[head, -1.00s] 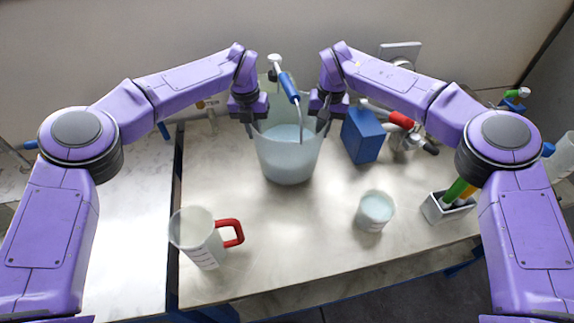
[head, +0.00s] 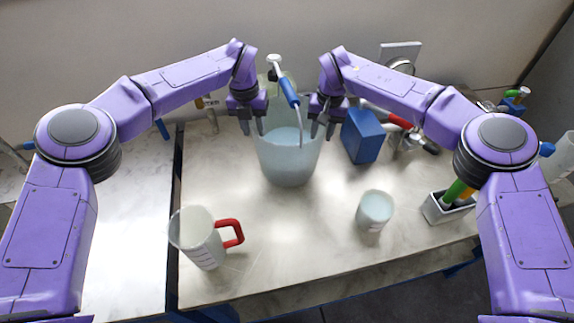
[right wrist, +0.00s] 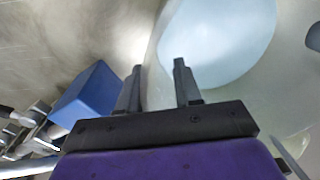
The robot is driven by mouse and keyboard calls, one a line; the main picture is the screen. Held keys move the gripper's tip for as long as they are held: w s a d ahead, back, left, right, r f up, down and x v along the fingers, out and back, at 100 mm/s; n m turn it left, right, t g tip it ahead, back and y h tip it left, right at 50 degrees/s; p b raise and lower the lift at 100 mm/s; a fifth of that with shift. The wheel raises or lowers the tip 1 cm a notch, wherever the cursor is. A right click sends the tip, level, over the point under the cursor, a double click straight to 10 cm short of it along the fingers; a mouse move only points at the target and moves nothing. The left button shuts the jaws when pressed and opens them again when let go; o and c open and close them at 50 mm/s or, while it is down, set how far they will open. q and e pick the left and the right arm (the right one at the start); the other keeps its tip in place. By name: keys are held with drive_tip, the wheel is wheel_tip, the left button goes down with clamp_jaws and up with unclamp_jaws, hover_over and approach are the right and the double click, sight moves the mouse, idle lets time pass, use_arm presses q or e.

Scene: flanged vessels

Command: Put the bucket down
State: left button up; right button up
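The pale translucent bucket (head: 288,168) stands upright on the light table, with pale blue liquid inside. The bucket also shows in the right wrist view (right wrist: 218,40). My left gripper (head: 252,130) is at the bucket's left rim with its two fingers spread. My right gripper (head: 322,132) is at the right rim, also with fingers apart. In the right wrist view my right gripper's fingers (right wrist: 158,85) are clearly separated, with the bucket's edge near the gap. Neither gripper appears clamped on the rim.
A blue-gripped rod (head: 288,90) reaches over the bucket. A blue block (head: 361,136) stands close to its right. A red-handled jug (head: 199,240), a small cup (head: 374,210) and a pen holder (head: 440,208) stand nearby. The table's front middle is clear.

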drive_tip(key=shift+r, duration=0.15)
use_arm(q)
wheel_tip(320, 180, up, 10)
drive_tip(key=shift+a, duration=0.35)
use_arm(e)
wheel_tip(320, 180, up, 7)
drive_tip(key=shift+d+r, duration=0.15)
drive_tip(key=shift+d, duration=0.15)
drive_tip(key=shift+s, duration=0.1)
